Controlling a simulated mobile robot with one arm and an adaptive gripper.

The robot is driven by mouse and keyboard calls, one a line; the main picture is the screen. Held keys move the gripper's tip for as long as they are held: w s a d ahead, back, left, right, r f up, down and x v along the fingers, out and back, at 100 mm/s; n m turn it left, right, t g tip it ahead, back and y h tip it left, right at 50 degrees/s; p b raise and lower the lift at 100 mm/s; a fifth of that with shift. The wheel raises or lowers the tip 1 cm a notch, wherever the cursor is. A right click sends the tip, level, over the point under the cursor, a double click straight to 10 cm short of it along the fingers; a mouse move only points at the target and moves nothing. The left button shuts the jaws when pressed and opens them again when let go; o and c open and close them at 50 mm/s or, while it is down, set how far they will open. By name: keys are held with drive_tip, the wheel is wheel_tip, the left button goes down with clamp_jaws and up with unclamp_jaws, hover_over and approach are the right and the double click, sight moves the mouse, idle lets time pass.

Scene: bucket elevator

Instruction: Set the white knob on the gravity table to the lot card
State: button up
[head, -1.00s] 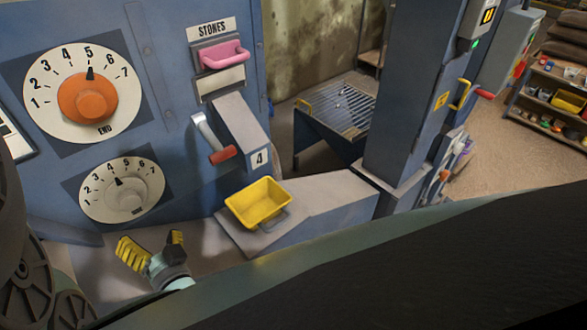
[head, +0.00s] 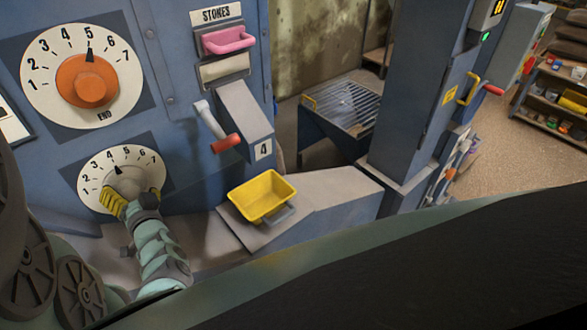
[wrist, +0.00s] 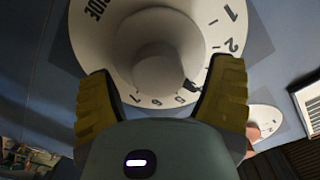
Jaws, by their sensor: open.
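The white knob (head: 127,182) sits on a white numbered dial (head: 150,170), low on the blue panel. Its black pointer is near the 4. My gripper (head: 136,197) is at the knob, open, with yellow fingers on either side of it. In the wrist view the knob (wrist: 160,70) lies between the spread fingers (wrist: 163,72); I cannot tell whether they touch it. The right finger hides part of the dial's numbers. A white card (head: 12,125) is cut off at the left edge of the head view; its writing is not readable.
An orange knob (head: 91,88) on a larger dial is above, its pointer at 5. A red-gripped lever (head: 225,143), a pink handle (head: 228,41) under a STONES label and a yellow bin (head: 264,196) are to the right.

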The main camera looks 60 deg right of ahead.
drive_tip(key=shift+x, duration=0.9)
drive_tip(key=shift+s+d, duration=0.1)
drive_tip(key=shift+d, duration=0.05)
drive_tip(key=shift+c, duration=0.2)
drive_tip(key=c, duration=1.2)
drive_tip(key=shift+o, duration=0.2)
drive_tip(key=n+b, duration=0.2)
drive_tip(key=b, duration=0.1)
drive_tip(key=shift+f+n, duration=0.3)
drive_tip(key=shift+n+b, duration=0.7)
drive_tip(key=shift+b, duration=0.4)
drive_tip(key=shift+r+n+b, duration=0.2)
drive_tip(key=shift+n+b, duration=0.3)
drive_tip(key=shift+b, duration=0.05)
drive_tip(key=o, duration=1.2)
